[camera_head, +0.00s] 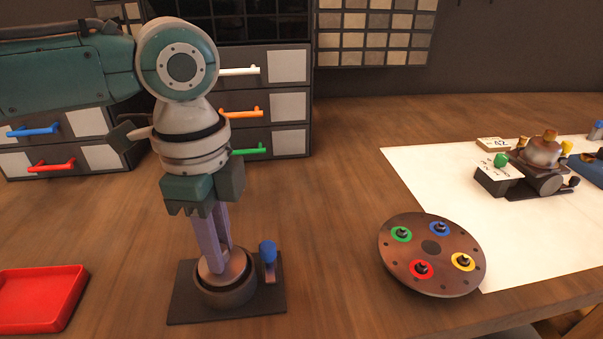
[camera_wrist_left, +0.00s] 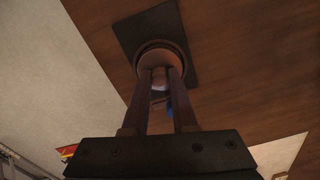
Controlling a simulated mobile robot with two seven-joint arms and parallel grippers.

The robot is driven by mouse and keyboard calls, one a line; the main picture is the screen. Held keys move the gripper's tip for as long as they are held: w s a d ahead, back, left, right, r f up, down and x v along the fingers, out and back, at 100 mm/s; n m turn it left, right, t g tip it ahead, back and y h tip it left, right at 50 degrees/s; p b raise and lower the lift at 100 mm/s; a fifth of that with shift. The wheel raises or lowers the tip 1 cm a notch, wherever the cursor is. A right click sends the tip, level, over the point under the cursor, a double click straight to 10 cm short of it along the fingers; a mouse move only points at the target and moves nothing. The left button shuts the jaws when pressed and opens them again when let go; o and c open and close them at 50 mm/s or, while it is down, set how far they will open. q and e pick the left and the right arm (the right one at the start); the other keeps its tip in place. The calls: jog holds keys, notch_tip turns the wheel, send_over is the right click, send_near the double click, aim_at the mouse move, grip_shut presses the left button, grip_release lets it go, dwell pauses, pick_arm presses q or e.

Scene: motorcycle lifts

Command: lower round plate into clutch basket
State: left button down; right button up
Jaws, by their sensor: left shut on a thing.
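My left gripper (camera_head: 219,258) points straight down and is shut on the round plate (camera_head: 236,268), a brownish disc. The plate is at the mouth of the dark round clutch basket (camera_head: 226,296), which stands on a black base (camera_head: 185,300). The plate looks roughly level; whether it rests inside or hovers at the rim I cannot tell. In the left wrist view the fingers (camera_wrist_left: 159,74) reach to the plate, with the basket rim (camera_wrist_left: 137,50) around it. The fingers hide part of the plate. My right gripper is not in view.
A blue-topped post (camera_head: 267,252) stands close to the basket's right side. A dark disc (camera_head: 432,247) with coloured rings lies to the right, partly on a white sheet (camera_head: 540,255) with a small mechanism (camera_head: 540,155). A red tray (camera_head: 40,298) is at left. Drawers (camera_head: 285,105) stand behind.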

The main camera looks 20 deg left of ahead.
pick_arm(q)
jog(key=shift+f+b, duration=0.3)
jog(key=shift+f, duration=0.4)
jog(key=c, duration=0.6)
grip_release()
notch_tip(320, 180, up, 10)
jog(key=shift+p, duration=0.35)
